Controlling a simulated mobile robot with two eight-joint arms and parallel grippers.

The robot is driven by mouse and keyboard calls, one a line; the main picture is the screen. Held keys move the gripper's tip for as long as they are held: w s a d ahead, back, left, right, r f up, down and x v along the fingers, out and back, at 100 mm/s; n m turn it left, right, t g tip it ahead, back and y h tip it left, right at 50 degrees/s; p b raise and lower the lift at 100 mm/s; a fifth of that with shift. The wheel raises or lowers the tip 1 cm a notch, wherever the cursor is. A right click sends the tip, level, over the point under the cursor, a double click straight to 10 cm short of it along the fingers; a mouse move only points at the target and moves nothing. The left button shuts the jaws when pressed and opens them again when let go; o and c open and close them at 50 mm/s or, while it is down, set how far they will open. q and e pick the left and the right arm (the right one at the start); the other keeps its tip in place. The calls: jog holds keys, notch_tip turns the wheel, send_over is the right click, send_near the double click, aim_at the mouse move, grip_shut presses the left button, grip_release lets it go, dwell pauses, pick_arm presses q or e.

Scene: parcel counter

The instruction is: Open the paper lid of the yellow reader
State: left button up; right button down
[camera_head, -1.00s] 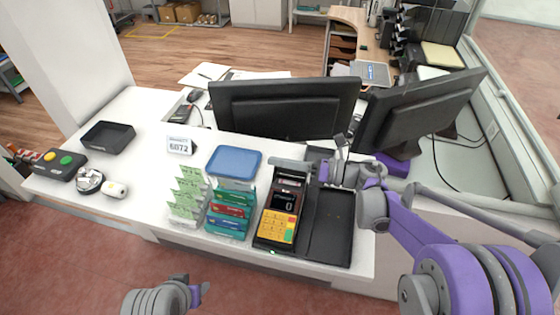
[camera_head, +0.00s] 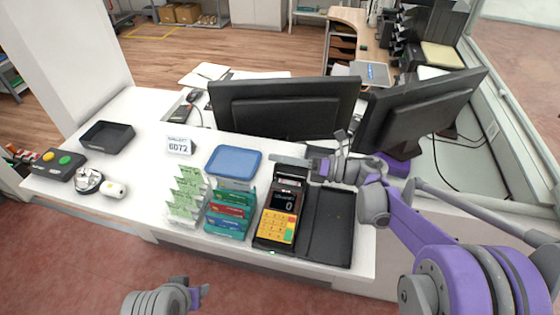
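The yellow reader (camera_head: 277,219) is a dark card terminal with a yellow keypad and a small lit screen, lying on the white counter near its front edge. Its far end, where the paper lid would be, is partly covered by my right gripper (camera_head: 292,165), so I cannot tell how the lid stands. The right gripper reaches in from the right, low over that far end; its fingers are too small and overlapped to judge their opening. My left gripper (camera_head: 198,295) is low in front of the counter, away from the reader, with only part of it showing.
A black tray (camera_head: 331,226) lies right beside the reader. Card holders (camera_head: 230,213) and green leaflets (camera_head: 186,196) stand to its left, with a blue pad (camera_head: 233,161) behind. Two monitors (camera_head: 284,107) stand behind.

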jog(key=m, duration=0.1)
jog(key=w+m+b, duration=0.1)
jog(key=m, duration=0.1)
jog(key=w+d+m+b, duration=0.1)
jog(key=m, duration=0.1)
jog(key=shift+w+f, duration=0.25)
jog(key=shift+f, duration=0.05)
jog(key=shift+w+d+f+m+b, duration=0.15)
jog(key=shift+w+m+b, duration=0.1)
jog(key=shift+m, duration=0.5)
jog(key=shift+w+f+m+b, duration=0.2)
jog(key=shift+w+m, duration=0.1)
jog(key=shift+m, duration=0.4)
jog(key=shift+w+d+f+m+b, duration=0.1)
jog(key=shift+w+m+b, duration=0.15)
jog(key=shift+m, duration=0.5)
